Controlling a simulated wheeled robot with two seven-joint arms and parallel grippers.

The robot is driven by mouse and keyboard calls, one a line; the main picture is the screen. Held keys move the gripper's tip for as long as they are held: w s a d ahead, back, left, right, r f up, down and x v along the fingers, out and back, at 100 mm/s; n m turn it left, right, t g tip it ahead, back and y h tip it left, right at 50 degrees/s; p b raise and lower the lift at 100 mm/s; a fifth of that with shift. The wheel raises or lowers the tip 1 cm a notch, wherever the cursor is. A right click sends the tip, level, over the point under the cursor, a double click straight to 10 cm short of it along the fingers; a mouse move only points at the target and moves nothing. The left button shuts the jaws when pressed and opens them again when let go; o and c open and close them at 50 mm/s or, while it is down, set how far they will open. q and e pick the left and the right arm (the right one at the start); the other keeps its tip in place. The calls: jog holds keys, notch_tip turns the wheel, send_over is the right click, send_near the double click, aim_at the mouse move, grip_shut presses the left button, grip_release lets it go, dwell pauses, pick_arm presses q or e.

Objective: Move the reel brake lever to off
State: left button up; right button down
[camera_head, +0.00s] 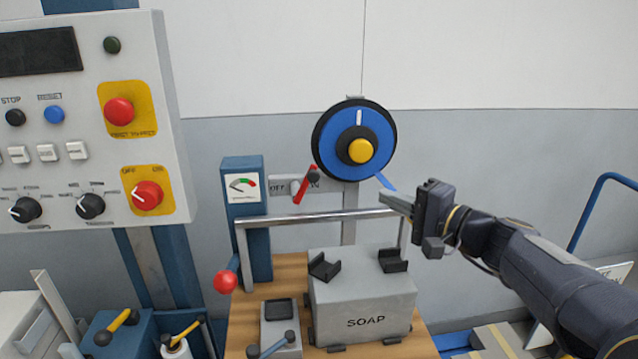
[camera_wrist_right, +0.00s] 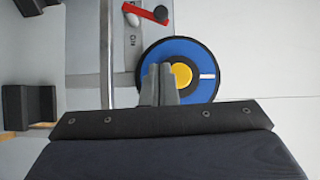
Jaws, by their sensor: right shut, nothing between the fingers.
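A red lever (camera_head: 304,186) is mounted on a small wall plate (camera_head: 279,187) marked OFF at left, with a partly covered ON at right. It is tilted, its upper end leaning right, with a dark knob by it. Its red part also shows at the top of the right wrist view (camera_wrist_right: 131,9). The blue reel (camera_head: 335,142) with a yellow hub is up and right of the lever. My right gripper (camera_head: 386,201) is shut and empty, below and right of the reel, apart from the lever. In the wrist view its fingertips (camera_wrist_right: 158,85) overlap the reel. My left gripper is out of view.
A metal rail (camera_head: 320,217) runs below the lever, above a grey SOAP box (camera_head: 362,305) on a wooden top. A blue gauge post (camera_head: 246,215) with a red ball lever (camera_head: 226,282) stands left. A control panel (camera_head: 85,120) fills the upper left.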

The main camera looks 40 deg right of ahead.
jog(key=shift+d+r, duration=0.15)
jog(key=shift+d, duration=0.1)
jog(key=w+a+p, duration=0.2)
jog(key=w+a, duration=0.2)
jog(key=w, duration=0.8)
jog(key=shift+w+a+f+p, duration=0.15)
jog(key=shift+w+f+p, duration=0.1)
jog(key=shift+p, duration=0.15)
jog(key=shift+r, duration=0.15)
